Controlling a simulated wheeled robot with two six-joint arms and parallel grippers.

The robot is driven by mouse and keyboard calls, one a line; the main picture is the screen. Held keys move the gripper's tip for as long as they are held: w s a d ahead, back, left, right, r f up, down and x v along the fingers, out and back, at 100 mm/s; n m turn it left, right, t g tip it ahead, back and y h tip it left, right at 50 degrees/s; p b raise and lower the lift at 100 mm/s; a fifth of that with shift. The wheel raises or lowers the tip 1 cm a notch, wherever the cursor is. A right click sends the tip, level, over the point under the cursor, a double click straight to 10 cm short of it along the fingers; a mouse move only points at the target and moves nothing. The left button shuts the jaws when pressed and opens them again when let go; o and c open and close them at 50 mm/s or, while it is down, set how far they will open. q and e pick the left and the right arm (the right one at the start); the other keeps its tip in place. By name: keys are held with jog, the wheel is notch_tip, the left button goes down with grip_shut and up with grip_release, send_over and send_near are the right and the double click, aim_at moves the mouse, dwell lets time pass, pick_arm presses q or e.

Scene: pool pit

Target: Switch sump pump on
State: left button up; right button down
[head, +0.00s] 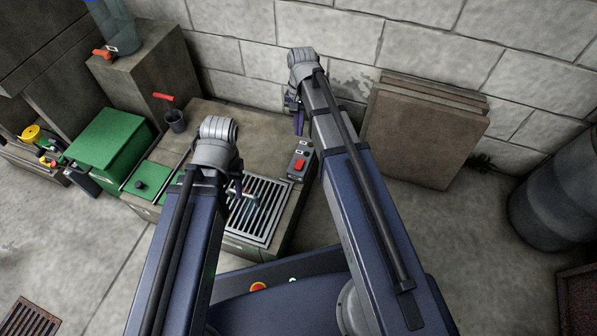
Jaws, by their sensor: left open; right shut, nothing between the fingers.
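A small grey control box (303,151) with a red switch (299,164) sits on the right edge of the concrete-coloured bench, beside a metal grate (267,208). Small dark and light details show above the red switch, too small to read. My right gripper (298,122) is shut and empty, pointing down just beyond the control box, apart from the switch. My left gripper (238,190) is open over the left part of the grate; its wrist hides part of it. I cannot tell the switch's position. No part is clearly recognisable as the pump.
A green box (108,139) and green lid (149,182) lie left of the grate. Brown panels (420,135) lean on the block wall at right. A grey barrel (556,200) stands far right. Floor between is clear.

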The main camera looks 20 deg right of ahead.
aim_at(298, 166)
pick_arm(q)
jog(key=shift+f+b, duration=0.35)
jog(key=shift+f, duration=0.5)
pick_arm(e)
jog(key=shift+w+d+f, duration=0.15)
jog(key=shift+f, duration=0.25)
jog(key=shift+w+d+f, duration=0.1)
jog(key=shift+d+f, duration=0.05)
jog(key=shift+f, duration=0.25)
pick_arm(q)
notch_tip(298, 166, down, 14)
jog(key=b, duration=1.4)
jog(key=shift+r, duration=0.1)
pick_arm(e)
jog(key=f, duration=0.4)
jog(key=s+f, duration=0.1)
jog(key=f, duration=0.4)
jog(key=a+f, duration=0.1)
jog(key=f, duration=0.4)
jog(key=shift+s, duration=0.3)
jog(key=shift+r, duration=0.1)
